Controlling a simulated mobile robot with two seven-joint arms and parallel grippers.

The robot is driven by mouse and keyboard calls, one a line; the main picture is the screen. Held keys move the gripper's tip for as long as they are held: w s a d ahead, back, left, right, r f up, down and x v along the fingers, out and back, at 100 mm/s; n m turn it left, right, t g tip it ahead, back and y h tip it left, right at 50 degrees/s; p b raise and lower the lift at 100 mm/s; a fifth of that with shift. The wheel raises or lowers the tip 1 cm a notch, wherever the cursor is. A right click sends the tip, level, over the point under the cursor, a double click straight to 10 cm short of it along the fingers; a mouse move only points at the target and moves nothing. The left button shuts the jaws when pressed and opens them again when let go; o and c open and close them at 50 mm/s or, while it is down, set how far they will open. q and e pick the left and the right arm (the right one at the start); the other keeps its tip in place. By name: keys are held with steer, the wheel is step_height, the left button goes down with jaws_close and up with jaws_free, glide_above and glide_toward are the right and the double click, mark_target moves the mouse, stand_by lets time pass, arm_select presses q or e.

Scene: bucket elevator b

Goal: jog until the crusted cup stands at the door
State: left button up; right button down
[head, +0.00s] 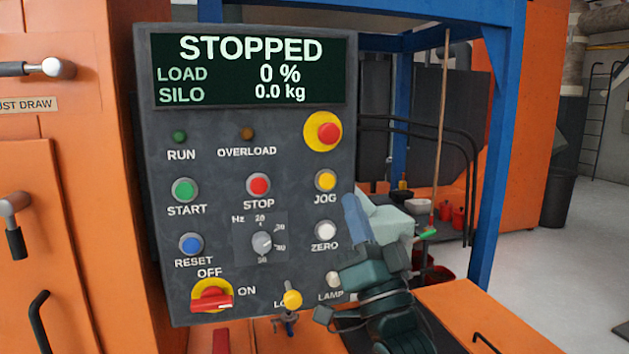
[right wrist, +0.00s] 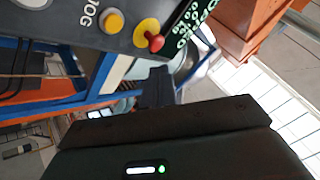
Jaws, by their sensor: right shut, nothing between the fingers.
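The yellow JOG button (head: 326,181) sits at the right of the grey control panel (head: 215,130); it also shows at the top of the right wrist view (right wrist: 112,20). The panel display (head: 250,70) reads STOPPED, load 0 %, silo 0.0 kg. My right gripper (head: 354,216) is shut and empty, its fingers pointing up, just below and right of the JOG button, near the ZERO button (head: 325,231). I cannot tell whether it touches the panel. In the right wrist view its fingers (right wrist: 157,85) show below the button. I see no crusted cup and cannot make out its door.
A red mushroom button on yellow (head: 323,132) sits above JOG. The red STOP button (head: 258,184) is to its left. A red rotary switch (head: 211,298) is at lower left. A blue frame post (head: 494,150) stands right of the panel; open floor (head: 590,220) lies beyond.

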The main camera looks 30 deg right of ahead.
mark_target(327, 181)
steer(key=shift+s+r, duration=0.15)
steer(key=shift+w+d, duration=0.35)
steer(key=shift+w, duration=1.1)
steer(key=shift+w+d, duration=0.35)
steer(key=shift+w, duration=1.1)
steer(key=shift+w+d, duration=0.35)
steer(key=shift+w, duration=1.1)
steer(key=shift+w, duration=0.1)
steer(key=shift+w+d, duration=0.1)
steer(key=shift+w, duration=0.2)
steer(key=shift+w, duration=0.4)
steer(key=shift+s, duration=0.8)
